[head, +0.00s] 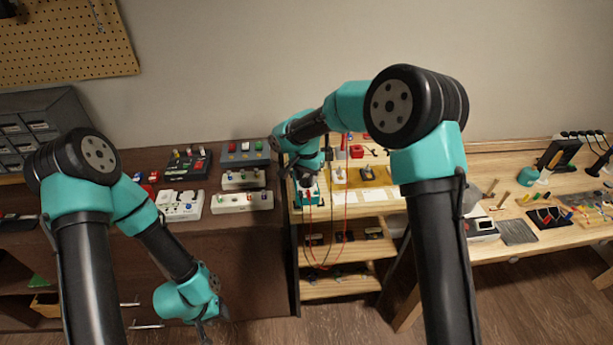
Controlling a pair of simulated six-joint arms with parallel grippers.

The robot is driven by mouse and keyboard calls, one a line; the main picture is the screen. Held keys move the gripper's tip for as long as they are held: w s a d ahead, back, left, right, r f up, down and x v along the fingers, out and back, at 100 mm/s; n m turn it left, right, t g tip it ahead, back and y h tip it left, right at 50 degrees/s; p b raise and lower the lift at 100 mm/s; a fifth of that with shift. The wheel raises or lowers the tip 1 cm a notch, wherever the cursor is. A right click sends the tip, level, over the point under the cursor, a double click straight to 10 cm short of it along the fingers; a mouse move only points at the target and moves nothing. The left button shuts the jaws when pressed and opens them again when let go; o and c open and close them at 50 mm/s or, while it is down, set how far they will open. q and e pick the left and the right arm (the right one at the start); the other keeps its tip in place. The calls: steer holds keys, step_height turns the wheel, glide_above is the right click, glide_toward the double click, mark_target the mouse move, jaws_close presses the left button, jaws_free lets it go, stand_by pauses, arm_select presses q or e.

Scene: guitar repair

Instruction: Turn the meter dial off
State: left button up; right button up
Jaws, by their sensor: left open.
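A small teal meter (308,194) sits at the front left edge of the light wooden bench, with red and black leads hanging from it. My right gripper (306,181) is directly over the meter and points down at it. The wrist and gripper cover most of the meter's face, so the dial and its setting are hidden. I cannot tell whether the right fingers touch the dial or how far apart they are. My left gripper (205,329) is open, low in front of the dark cabinet, far from the meter, with nothing seen in it.
A light wooden shelf unit (340,287) stands below the meter, with the leads looping in front. The dark cabinet top (235,225) holds several switch boxes and a white power strip (181,204). A workbench (540,245) with tools is at right.

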mark_target(306, 179)
jaws_close()
steer(key=shift+n, duration=3.4)
jaws_free()
step_height(306, 179, up, 18)
steer(key=shift+f, duration=0.25)
